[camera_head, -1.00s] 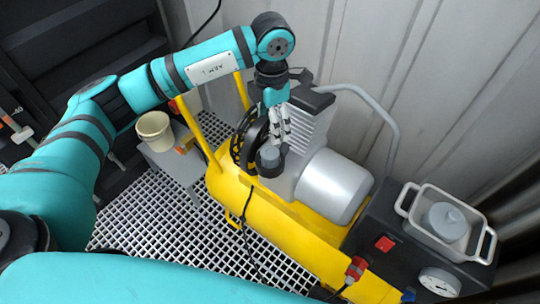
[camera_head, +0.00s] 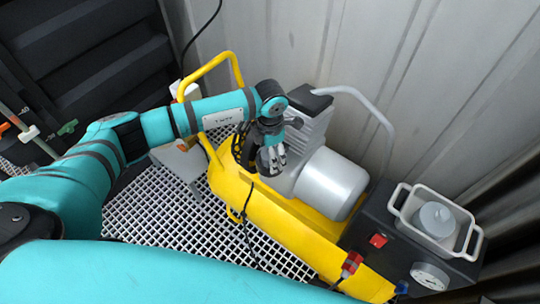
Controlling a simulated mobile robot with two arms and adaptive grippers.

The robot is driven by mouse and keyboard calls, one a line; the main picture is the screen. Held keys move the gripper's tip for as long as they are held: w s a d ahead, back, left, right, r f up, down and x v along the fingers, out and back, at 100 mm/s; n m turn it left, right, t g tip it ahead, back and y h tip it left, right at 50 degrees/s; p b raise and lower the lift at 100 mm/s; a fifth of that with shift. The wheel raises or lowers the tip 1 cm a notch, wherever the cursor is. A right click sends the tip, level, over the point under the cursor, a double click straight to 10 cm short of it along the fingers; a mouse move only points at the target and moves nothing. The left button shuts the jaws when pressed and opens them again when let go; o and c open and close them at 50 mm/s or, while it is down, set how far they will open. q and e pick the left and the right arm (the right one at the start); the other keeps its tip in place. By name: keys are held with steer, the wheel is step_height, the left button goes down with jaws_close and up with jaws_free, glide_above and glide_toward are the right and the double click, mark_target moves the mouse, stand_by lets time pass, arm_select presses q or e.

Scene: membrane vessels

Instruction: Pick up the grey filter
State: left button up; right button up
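My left gripper (camera_head: 270,160) hangs from the teal arm and points down at the middle of the yellow compressor (camera_head: 270,218). Its fingers are close to the dark round grey-topped part seen there earlier, which they now largely cover. I cannot tell whether they touch or close on it. A light grey, rounded piece with a small knob on top (camera_head: 437,219) sits in a pale two-handled tray (camera_head: 405,205) at the right, far from the gripper. I cannot tell which of the two is the grey filter. My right gripper is out of view.
A silver motor cylinder (camera_head: 331,183) and a finned grey block (camera_head: 309,125) stand close to the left gripper. A bent grey pipe (camera_head: 365,108) and a yellow handle (camera_head: 208,68) rise nearby. A black panel carries a gauge (camera_head: 430,276) and red switch (camera_head: 378,240).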

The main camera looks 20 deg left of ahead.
arm_select(q)
steer(key=c, duration=1.2)
steer(key=shift+r, duration=0.1)
steer(key=shift+c, duration=0.2)
